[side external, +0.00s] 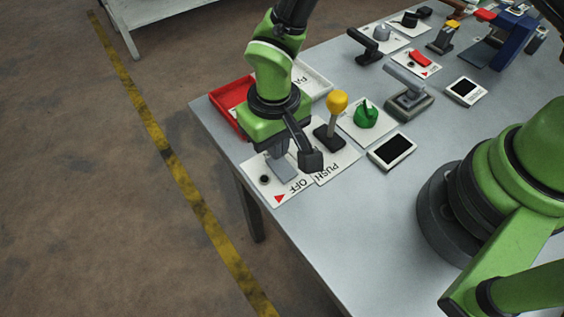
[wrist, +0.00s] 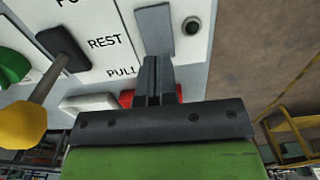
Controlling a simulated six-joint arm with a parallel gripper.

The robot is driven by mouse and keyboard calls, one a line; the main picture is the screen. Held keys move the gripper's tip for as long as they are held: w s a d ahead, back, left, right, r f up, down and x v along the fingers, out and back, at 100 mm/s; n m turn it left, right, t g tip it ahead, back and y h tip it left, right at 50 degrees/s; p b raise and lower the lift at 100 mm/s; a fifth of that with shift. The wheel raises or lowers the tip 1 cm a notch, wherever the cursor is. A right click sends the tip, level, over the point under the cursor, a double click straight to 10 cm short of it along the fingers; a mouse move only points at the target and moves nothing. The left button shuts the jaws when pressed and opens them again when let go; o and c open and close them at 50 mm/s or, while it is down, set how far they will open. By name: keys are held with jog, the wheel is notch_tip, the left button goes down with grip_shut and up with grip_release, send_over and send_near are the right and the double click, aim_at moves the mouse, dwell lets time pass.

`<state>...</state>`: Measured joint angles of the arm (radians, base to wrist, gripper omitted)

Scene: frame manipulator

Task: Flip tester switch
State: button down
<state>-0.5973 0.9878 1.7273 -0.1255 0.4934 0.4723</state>
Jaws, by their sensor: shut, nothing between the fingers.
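The tester switch is a grey paddle (side external: 283,170) on a white plate (side external: 263,187) marked OFF with a red triangle, at the near left corner of the table. In the wrist view the grey paddle (wrist: 155,30) stands just beyond my fingertips. A small round black button (wrist: 192,26) sits beside it. My gripper (side external: 278,150) is directly over this plate, pointing down. In the wrist view my gripper's fingers (wrist: 154,63) are together and empty, lined up with the paddle's lower end. I cannot tell whether they touch it. My gripper partly hides the paddle in the side view.
A yellow-knobbed lever (side external: 336,104) on a PUSH/REST/PULL plate stands close beside my gripper. A green knob (side external: 365,114) and a dark-screened box (side external: 391,151) lie farther right. A red tray (side external: 230,97) and a white tray (side external: 315,80) are behind. The table edge is close.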

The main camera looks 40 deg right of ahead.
jog(key=shift+f, duration=1)
dwell(0.3)
jog(key=shift+r, duration=3.5)
jog(key=shift+d+r, duration=0.1)
jog(key=shift+r, duration=0.25)
jog(key=s+d+r+m+t+y, duration=0.1)
jog(key=d+r, duration=0.3)
jog(key=r, duration=0.3)
jog(key=d+r+m+t+y, duration=0.15)
jog(key=d+r, duration=0.25)
jog(key=r, duration=0.4)
jog(key=s+d+r+m+t, duration=0.1)
jog(key=s+d+r+t, duration=0.3)
jog(key=s+d+r, duration=0.3)
jog(key=s+d, duration=0.1)
jog(key=s, duration=0.4)
jog(key=shift+s+r+t, duration=0.15)
jog(key=shift+s+t, duration=0.05)
jog(key=shift+t, duration=0.15)
